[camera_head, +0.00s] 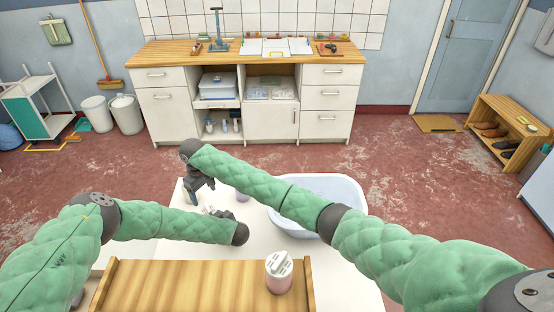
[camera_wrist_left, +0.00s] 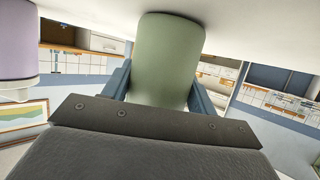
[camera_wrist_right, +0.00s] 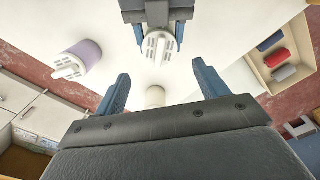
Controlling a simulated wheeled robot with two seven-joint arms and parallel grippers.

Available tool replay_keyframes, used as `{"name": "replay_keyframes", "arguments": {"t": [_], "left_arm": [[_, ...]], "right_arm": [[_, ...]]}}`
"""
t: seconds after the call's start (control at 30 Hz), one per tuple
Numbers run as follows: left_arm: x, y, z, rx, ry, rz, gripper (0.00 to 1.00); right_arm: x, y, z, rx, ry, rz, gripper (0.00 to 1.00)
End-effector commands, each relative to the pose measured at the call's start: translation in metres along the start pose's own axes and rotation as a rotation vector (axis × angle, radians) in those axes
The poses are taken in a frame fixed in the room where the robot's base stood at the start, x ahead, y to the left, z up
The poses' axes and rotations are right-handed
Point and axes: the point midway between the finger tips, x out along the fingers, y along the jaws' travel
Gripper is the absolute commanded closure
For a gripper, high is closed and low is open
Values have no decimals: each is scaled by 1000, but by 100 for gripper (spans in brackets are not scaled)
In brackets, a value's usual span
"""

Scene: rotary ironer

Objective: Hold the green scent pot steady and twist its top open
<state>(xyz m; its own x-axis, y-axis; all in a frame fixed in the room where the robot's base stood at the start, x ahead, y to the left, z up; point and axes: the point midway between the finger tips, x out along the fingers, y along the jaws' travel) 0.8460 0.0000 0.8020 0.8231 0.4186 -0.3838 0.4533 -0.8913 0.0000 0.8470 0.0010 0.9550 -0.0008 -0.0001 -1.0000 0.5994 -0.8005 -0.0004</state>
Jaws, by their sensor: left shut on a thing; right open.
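The green scent pot (camera_wrist_left: 168,60) is between the fingers of my left gripper (camera_wrist_left: 160,85), which is shut on it. In the right wrist view its white slotted top (camera_wrist_right: 158,46) shows just beyond the left gripper (camera_wrist_right: 158,12); the green body is hidden there. In the head view the pot is mostly hidden near the left gripper (camera_head: 222,212). My right gripper (camera_wrist_right: 162,78) is open and empty, its fingers pointing towards the white top but apart from it. In the head view the right gripper (camera_head: 198,188) hangs above the white table.
A purple pot with a white top (camera_wrist_right: 80,60) stands close by on the table. A pale basin (camera_head: 345,192) lies to the right. A small whitish cylinder (camera_wrist_right: 155,97) shows between the right fingers' lines.

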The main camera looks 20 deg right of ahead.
Motion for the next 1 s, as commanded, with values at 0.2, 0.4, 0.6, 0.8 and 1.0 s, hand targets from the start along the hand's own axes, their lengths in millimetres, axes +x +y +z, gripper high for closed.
{"name": "replay_keyframes", "arguments": {"t": [0.2,0.4,0.6,0.8,1.0], "left_arm": [[0,0,0,0,0,0,70],[0,0,0,0,0,0,70],[0,0,0,0,0,0,70],[0,0,0,0,0,0,70],[0,0,0,0,0,0,70]], "right_arm": [[-37,0,-1,-1,3,1,27],[-38,26,6,6,-1,6,27],[-34,56,13,13,1,13,27],[-29,87,22,19,0,22,27],[-25,117,32,25,-2,29,27]]}}
